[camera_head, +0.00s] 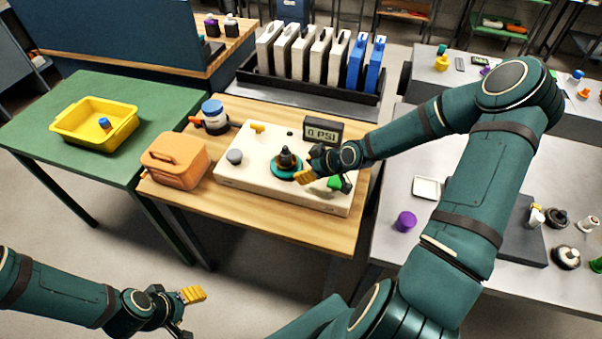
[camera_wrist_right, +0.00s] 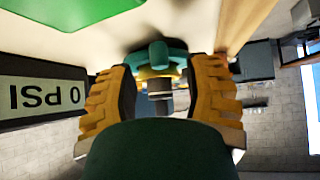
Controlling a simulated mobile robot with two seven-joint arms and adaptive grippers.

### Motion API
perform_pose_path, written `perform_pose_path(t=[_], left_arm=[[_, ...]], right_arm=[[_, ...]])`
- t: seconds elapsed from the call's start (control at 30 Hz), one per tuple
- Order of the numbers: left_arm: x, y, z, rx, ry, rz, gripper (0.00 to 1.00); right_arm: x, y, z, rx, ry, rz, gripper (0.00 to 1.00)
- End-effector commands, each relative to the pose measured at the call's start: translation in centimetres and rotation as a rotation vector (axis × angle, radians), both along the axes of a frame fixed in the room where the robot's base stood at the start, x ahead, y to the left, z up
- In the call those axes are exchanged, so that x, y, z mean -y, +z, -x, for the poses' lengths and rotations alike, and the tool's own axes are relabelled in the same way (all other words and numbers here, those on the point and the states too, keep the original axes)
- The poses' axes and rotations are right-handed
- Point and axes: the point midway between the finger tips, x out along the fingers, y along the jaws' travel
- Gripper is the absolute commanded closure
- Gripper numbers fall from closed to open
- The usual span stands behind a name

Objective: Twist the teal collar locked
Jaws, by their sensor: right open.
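The teal collar (camera_head: 285,169) sits around a dark upright fitting on the cream panel box (camera_head: 240,178). In the right wrist view the teal collar (camera_wrist_right: 157,55) lies ahead, between the fingertips, with a yellowish ring and a dark and grey stem in front of it. My right gripper (camera_head: 322,180) is just right of the collar. Its yellow-padded fingers stand apart on either side of the stem in the wrist view (camera_wrist_right: 160,92), with gaps visible. My left gripper (camera_head: 188,310) is low at the front left, away from the box, its fingers apart and empty.
A display (camera_head: 323,131) on the box reads 0 PSI. An orange case (camera_head: 174,160) and blue-lidded jar (camera_head: 214,116) stand left of it. A yellow bin (camera_head: 95,124) is on the green table (camera_head: 40,128). A purple cylinder (camera_head: 405,221) stands on the right table.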

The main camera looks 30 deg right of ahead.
Motion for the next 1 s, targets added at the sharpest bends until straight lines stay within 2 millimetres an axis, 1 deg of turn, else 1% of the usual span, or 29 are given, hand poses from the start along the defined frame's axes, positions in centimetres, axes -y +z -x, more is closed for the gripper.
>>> perform_pose_path(t=[0.03,0.2,0.6,0.63,0.67,0.7,0.77,1.0], left_arm=[[0.0,-0.3,0.1,-0.002,-0.002,0.000,0.41],[0.0,-0.6,0.2,-0.004,-0.004,0.001,0.41],[0.1,-0.6,0.2,-0.005,-0.004,0.001,0.41],[0.1,-0.6,0.2,-0.005,-0.004,0.001,0.41],[0.0,-0.6,0.2,-0.005,-0.004,0.001,0.41],[0.0,-0.6,0.2,-0.005,-0.004,0.001,0.41],[0.0,-0.6,0.2,-0.005,-0.004,0.001,0.41],[0.0,-0.6,0.2,-0.005,-0.004,0.001,0.41]], right_arm=[[-0.3,-0.6,-0.5,0.001,0.001,0.000,0.50],[-0.7,-1.6,-1.5,0.000,0.001,-0.001,0.50],[-0.9,-1.9,-1.8,0.000,-0.001,0.001,0.50],[-0.9,-1.9,-1.8,0.000,-0.001,0.001,0.55],[-0.9,-1.9,-1.8,0.000,0.000,0.000,0.65],[-0.9,-1.9,-1.8,0.000,0.000,0.000,0.79],[-0.9,-1.9,-1.8,0.000,0.000,0.000,1.00],[-0.9,-2.0,-1.8,0.000,0.000,0.000,1.00]])
